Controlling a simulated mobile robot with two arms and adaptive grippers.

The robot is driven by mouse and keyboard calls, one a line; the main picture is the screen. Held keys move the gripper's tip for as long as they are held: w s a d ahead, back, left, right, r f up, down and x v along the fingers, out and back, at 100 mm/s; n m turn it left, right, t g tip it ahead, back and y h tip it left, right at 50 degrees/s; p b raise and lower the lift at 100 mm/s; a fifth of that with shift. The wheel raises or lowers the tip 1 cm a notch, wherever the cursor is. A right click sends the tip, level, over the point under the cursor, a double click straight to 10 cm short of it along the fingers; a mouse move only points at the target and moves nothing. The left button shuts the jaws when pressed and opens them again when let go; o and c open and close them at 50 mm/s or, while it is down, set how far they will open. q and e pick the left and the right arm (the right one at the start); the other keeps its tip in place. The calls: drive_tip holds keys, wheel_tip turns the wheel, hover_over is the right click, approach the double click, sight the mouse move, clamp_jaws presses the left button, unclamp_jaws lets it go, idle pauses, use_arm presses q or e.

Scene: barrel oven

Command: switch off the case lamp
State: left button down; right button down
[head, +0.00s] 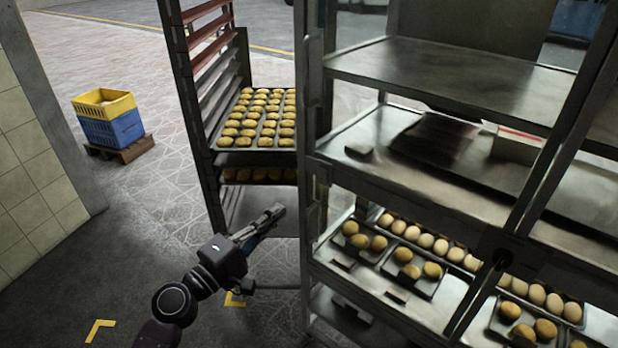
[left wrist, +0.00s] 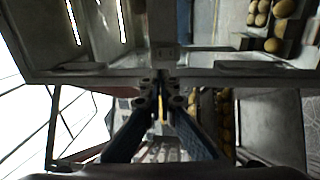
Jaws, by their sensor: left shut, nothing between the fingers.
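The metal display case (head: 480,80) fills the right of the head view, with buns on its lower trays. In the left wrist view a small rectangular plate, perhaps a switch (left wrist: 167,53), sits on the case's metal frame (left wrist: 100,72). Bright white strips (left wrist: 122,20) show at the top there; I cannot tell whether they are the lamp. My left gripper (head: 272,213) is left of the case's front post. In the left wrist view its closed, empty fingers (left wrist: 160,88) point at the frame, just below the plate. Contact cannot be told. My right gripper is out of view.
A tall rack (head: 195,100) with a tray of buns (head: 258,118) stands behind my left gripper. Yellow and blue crates (head: 112,125) sit on a pallet at the far left. A tiled wall (head: 30,160) bounds the left. The floor between is clear.

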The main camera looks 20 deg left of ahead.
use_arm(q)
drive_tip(key=shift+w, duration=0.1)
drive_tip(key=p, duration=0.5)
approach(322, 172)
drive_tip(key=x, duration=0.5)
drive_tip(key=shift+w+r, duration=0.1)
drive_tip(key=shift+w, duration=0.3)
drive_tip(key=shift+w+d, duration=0.3)
drive_tip(key=shift+w, duration=0.3)
drive_tip(key=shift+w, duration=0.1)
drive_tip(key=shift+w+r, duration=0.1)
drive_tip(key=shift+r, duration=0.05)
drive_tip(key=shift+d, duration=0.1)
